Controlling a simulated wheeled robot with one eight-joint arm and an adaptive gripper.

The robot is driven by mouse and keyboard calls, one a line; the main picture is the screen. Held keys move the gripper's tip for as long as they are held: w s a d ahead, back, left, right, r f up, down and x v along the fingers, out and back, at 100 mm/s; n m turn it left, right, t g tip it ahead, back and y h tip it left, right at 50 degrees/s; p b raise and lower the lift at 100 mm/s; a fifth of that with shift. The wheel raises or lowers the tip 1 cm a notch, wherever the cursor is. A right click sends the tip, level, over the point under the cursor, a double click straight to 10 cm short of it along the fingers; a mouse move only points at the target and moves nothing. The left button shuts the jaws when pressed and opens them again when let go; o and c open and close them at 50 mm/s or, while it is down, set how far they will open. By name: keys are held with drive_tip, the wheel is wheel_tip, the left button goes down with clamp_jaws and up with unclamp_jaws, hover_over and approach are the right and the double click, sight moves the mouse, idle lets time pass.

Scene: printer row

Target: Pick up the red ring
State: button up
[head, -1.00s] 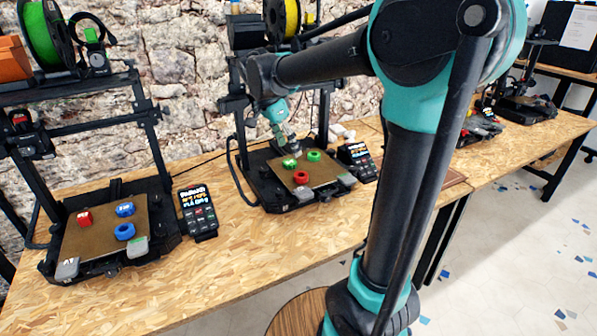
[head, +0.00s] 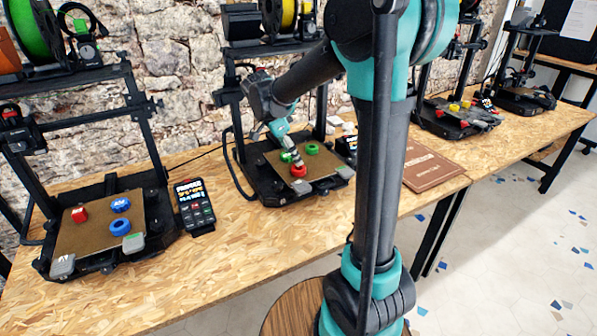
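The red ring (head: 299,171) lies on the bed (head: 320,168) of the middle printer. My gripper (head: 297,163) points down right at the red ring, its tip over or touching it. The fingers are too small to tell whether they are open or shut. A green ring (head: 312,149) lies on the same bed, behind and to the right. A green block (head: 286,156) shows just left of my gripper, partly hidden by it.
The left printer's bed (head: 80,237) holds a red block (head: 79,215), a blue block (head: 121,205) and a blue ring (head: 120,227). A control screen (head: 194,203) stands between the printers. A brown folder (head: 432,170) lies right of my arm. The middle printer's frame (head: 237,125) rises around my arm.

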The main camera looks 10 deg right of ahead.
drive_tip(key=shift+x, duration=2.75)
drive_tip(key=shift+s+a, duration=0.15)
drive_tip(key=shift+s, duration=0.05)
drive_tip(key=c, duration=0.9)
